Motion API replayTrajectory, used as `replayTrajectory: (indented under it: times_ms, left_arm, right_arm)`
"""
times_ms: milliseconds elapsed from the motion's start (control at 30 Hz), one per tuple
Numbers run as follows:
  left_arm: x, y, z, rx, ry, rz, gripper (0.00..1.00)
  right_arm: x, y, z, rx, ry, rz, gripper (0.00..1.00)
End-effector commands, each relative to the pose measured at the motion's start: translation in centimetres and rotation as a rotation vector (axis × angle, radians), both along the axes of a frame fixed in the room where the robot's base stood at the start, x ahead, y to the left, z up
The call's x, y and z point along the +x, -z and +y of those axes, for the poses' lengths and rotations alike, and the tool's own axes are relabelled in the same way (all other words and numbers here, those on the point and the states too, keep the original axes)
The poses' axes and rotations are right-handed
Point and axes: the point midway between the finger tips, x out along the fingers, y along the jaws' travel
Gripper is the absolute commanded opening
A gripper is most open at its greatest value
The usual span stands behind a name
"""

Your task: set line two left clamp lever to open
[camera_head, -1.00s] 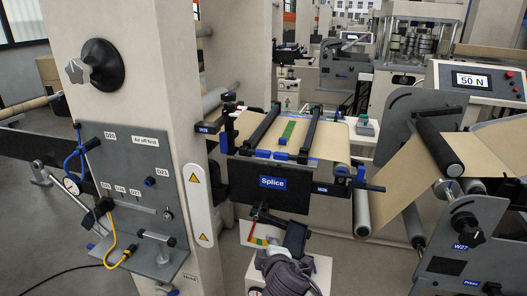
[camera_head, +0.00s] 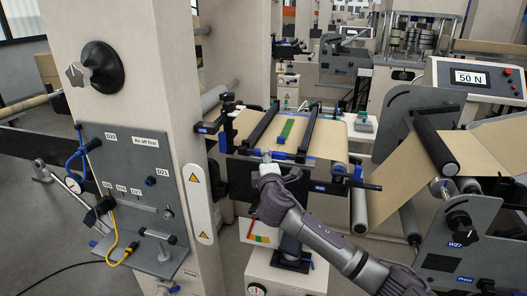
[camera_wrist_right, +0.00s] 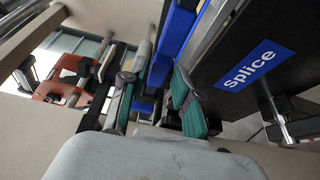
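The splice table (camera_head: 333,142) stands mid-view in the head view, with brown paper over it. A left dark clamp bar (camera_head: 262,128) and a right dark clamp bar (camera_head: 308,131) run across it. Blue lever parts (camera_head: 245,151) show at the bars' near ends; I cannot tell their exact angle. My right gripper (camera_head: 267,158) is at the table's front edge, by the left bar's near end. In the right wrist view its teal-padded fingers (camera_wrist_right: 156,95) are apart, with a blue part (camera_wrist_right: 174,32) beyond and between them; contact is unclear. My left gripper is out of view.
A pale column with a grey gauge panel (camera_head: 130,190) stands at left. A roller frame (camera_head: 465,225) and a display reading 50 N (camera_head: 469,78) are at right. A pale cabinet (camera_head: 315,272) stands under the table. The Splice sign (camera_wrist_right: 248,67) is close right of my fingers.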

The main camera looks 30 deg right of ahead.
Motion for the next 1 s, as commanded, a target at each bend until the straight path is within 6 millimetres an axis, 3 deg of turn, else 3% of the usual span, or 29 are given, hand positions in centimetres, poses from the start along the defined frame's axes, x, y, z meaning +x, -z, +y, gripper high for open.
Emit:
replayTrajectory:
  times_ms: [233,600,633,800,1000]
  left_arm:
    - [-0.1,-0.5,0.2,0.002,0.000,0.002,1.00]
    - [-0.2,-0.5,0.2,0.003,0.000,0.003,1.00]
    - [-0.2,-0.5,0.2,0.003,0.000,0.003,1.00]
    - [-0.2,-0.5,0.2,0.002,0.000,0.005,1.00]
    - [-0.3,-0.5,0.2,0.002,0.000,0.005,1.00]
  right_arm:
    - [2.8,-0.1,-1.4,0.001,0.000,0.000,0.31]
    - [3.3,0.1,-1.6,0.001,-0.001,0.000,0.31]
    - [3.3,0.1,-1.6,0.001,-0.001,0.000,0.30]
    - [3.3,0.1,-1.6,0.001,-0.001,0.000,0.01]
    - [3.3,0.1,-1.6,0.001,-0.001,0.000,0.00]
